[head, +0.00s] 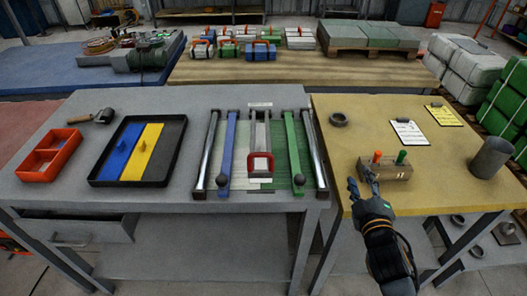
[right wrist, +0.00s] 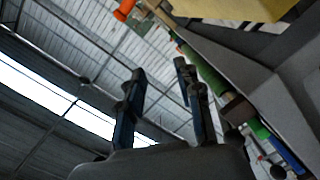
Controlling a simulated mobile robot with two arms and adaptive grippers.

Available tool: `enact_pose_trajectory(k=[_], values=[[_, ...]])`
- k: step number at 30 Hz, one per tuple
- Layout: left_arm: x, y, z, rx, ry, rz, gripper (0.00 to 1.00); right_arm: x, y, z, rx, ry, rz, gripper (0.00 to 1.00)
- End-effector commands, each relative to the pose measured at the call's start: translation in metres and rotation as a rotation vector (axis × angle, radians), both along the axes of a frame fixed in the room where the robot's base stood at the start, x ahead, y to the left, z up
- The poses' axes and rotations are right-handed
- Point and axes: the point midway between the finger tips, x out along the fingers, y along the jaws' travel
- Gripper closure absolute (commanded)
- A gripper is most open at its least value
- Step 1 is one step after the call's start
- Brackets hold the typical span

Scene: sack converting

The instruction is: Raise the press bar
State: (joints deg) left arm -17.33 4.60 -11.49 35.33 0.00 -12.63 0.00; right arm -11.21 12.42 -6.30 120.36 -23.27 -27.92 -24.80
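The press (head: 205,140) stands on the grey table in the head view, with chrome rails, a blue bar (head: 228,145) and a green bar (head: 293,145) ending in dark knobs. A grey centre bar with a red-framed end (head: 260,165) lies between them. I cannot tell which part is the press bar. My right gripper (head: 359,180) is open and empty, close beside a wooden block (head: 393,172) with an orange and a green knob. Its fingers show apart in the right wrist view (right wrist: 160,105). My left gripper is not in view.
A black tray (head: 178,157) with blue and yellow pieces and a red bin (head: 50,156) stand left of the press. On the yellow table are a dark ring (head: 339,119), two paper sheets (head: 409,132) and a grey cylinder (head: 491,157). The yellow table's middle is fairly clear.

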Motion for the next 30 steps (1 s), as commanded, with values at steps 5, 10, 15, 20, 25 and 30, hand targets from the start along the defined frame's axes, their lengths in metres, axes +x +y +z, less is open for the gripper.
enact_pose_trajectory(k=[5,10,15,20,25,30], values=[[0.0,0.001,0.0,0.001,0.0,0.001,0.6,0.033,0.014,0.051,-0.244,-0.242,0.111,0.65],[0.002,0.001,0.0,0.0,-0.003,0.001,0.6,0.053,0.045,0.106,-0.582,-0.546,0.258,0.65],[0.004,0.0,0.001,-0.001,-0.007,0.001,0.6,0.053,0.085,0.136,-0.936,-0.855,0.427,0.65],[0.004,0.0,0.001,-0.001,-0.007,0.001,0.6,0.042,0.113,0.138,-1.243,-1.134,0.606,0.65],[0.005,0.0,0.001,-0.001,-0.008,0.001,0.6,0.024,0.121,0.119,-1.49,-1.398,0.812,0.65],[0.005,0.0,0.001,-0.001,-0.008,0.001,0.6,0.009,0.113,0.101,-1.606,-1.57,0.967,0.65]])
